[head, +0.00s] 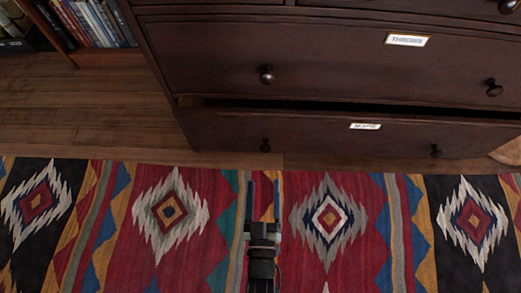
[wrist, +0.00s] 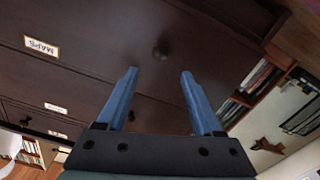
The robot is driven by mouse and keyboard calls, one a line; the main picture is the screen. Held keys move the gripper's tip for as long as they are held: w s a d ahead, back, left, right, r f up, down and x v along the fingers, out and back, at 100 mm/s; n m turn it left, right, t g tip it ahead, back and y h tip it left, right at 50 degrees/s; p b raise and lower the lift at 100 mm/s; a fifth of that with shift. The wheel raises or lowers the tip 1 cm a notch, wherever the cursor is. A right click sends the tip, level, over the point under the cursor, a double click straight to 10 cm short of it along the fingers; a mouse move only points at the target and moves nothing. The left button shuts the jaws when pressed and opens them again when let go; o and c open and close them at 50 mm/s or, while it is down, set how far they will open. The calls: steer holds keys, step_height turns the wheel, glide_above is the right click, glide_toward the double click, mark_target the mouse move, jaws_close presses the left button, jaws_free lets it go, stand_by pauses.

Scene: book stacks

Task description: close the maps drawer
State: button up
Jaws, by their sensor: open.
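The maps drawer (head: 310,135) is the dark wood bottom drawer of a chest in the head view. It stands out a little, with a dark gap above its front. Its white label (head: 365,126) also shows, turned over, in the wrist view (wrist: 41,46). It has a left knob (head: 265,146) and a right knob (head: 436,151). My gripper (head: 263,182) is open and empty over the rug in front of the left knob. In the wrist view my blue fingers (wrist: 159,72) point at the drawer front, with a knob (wrist: 160,53) just beyond and between the tips. No contact shows.
A closed drawer (head: 330,70) with a label and two knobs sits above the maps drawer. A bookshelf (head: 90,25) stands at the upper left. A patterned rug (head: 100,225) lies flat in front of the chest, with bare wood floor (head: 60,110) at left.

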mark_target(265, 152)
steer(key=w+b, duration=0.4)
steer(key=w, duration=0.5)
steer(key=shift+w+f, duration=0.15)
steer(key=shift+w+b, duration=0.3)
steer(key=shift+w, duration=0.1)
jaws_close()
stand_by(0.7)
